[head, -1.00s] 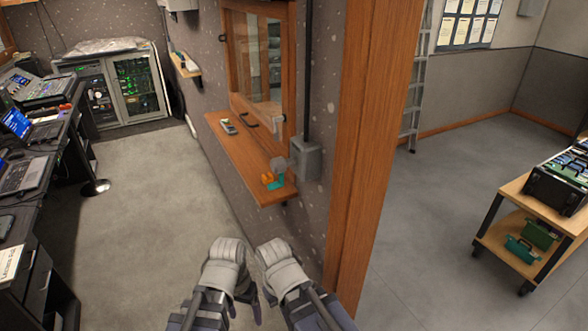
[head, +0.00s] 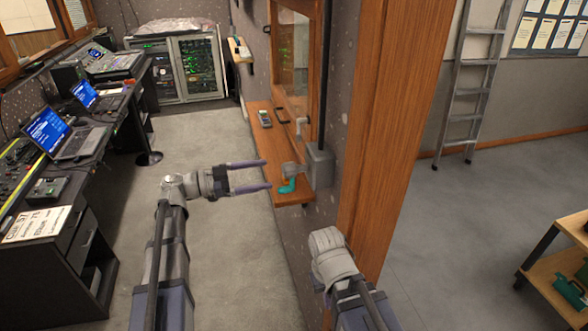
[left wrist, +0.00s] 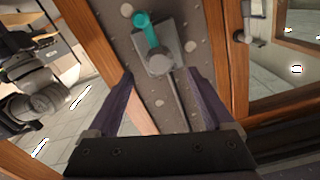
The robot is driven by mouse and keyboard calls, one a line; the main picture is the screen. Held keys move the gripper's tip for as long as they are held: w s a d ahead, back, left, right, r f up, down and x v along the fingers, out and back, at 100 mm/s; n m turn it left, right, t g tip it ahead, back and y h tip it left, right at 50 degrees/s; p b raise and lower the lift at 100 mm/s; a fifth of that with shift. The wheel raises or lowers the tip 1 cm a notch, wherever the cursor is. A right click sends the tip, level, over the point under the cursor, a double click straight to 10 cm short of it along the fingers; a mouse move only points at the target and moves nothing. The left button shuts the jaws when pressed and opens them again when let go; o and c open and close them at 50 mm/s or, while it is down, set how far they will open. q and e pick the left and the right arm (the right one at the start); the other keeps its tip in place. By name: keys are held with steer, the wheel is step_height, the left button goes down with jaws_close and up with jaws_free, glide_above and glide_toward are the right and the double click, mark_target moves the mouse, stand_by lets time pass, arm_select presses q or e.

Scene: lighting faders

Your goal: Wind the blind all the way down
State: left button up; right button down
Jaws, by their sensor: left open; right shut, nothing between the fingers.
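A grey gearbox (head: 319,166) is fixed to the wall at the near end of the wooden sill. Its crank has a grey hub (head: 293,170) and a teal handle (head: 288,187) that hangs over the sill. The left wrist view shows the box (left wrist: 172,42), hub (left wrist: 157,65) and teal handle (left wrist: 145,30) beyond the fingers. My left gripper (head: 268,175) is open and empty, its fingers pointing at the crank from the left, apparently without touching. My right gripper (head: 328,298) is low beside the wooden post, shut, its fingers mostly hidden. The window (head: 292,55) shows glass; I cannot make out the blind.
The wooden sill (head: 262,140) carries a small dark device (head: 264,118). A wooden post (head: 385,130) stands right of the gearbox. Desks with laptops (head: 55,135) line the left. A wooden cart (head: 565,260) is at lower right.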

mark_target(286, 171)
arm_select(q)
steer(key=shift+x, duration=3.85)
steer(key=shift+f, duration=0.1)
jaws_close()
